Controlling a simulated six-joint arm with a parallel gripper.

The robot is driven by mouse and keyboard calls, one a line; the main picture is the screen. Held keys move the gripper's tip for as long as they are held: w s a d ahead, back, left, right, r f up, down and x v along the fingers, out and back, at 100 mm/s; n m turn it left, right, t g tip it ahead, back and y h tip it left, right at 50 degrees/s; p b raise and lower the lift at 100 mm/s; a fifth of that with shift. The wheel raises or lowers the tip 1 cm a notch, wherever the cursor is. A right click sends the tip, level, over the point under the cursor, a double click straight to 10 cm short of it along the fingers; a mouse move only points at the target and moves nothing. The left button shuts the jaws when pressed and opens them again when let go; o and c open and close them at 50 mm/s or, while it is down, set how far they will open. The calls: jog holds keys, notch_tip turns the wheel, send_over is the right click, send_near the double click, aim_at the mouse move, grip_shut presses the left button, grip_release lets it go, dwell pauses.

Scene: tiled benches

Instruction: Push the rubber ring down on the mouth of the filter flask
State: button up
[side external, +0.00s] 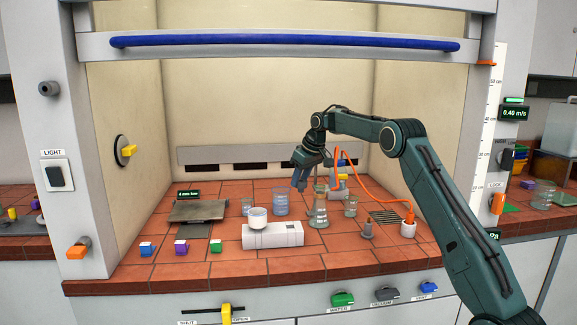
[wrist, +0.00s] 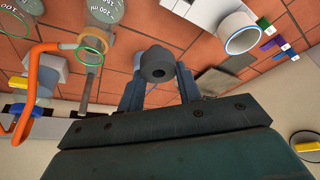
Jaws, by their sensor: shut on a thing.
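My gripper (side external: 300,185) is above the bench, a little left of the filter flask's mouth in the side view. In the wrist view my gripper (wrist: 157,85) is shut on a dark grey rubber ring (wrist: 157,66), with its central hole showing. The ring is hard to make out in the side view. The conical glass filter flask (side external: 317,212) stands upright. In the wrist view the flask (wrist: 98,12) is at upper left, its round mouth (wrist: 91,48) left of and apart from the ring.
An orange hose (side external: 380,187) loops right of the flask; it also shows in the wrist view (wrist: 33,75). A white funnel (side external: 257,219) sits on a white block (side external: 272,236). Glass beakers (side external: 281,205) (side external: 351,207) stand close by. Coloured cubes (side external: 181,248) lie at front left.

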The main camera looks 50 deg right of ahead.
jog(key=s+d+r+m+g+h, duration=0.1)
jog(key=s+d+r+m+h, duration=0.1)
jog(key=d+m, duration=0.6)
jog(key=shift+d+r+h, duration=0.4)
jog(key=shift+d+r, duration=0.05)
jog(key=shift+r, duration=0.2)
jog(key=shift+f, duration=0.2)
jog(key=shift+f, duration=0.85)
jog(key=shift+f, duration=1.5)
dwell(0.7)
jog(key=o, duration=1.2)
jog(key=v, duration=1.3)
jog(key=shift+r, duration=0.4)
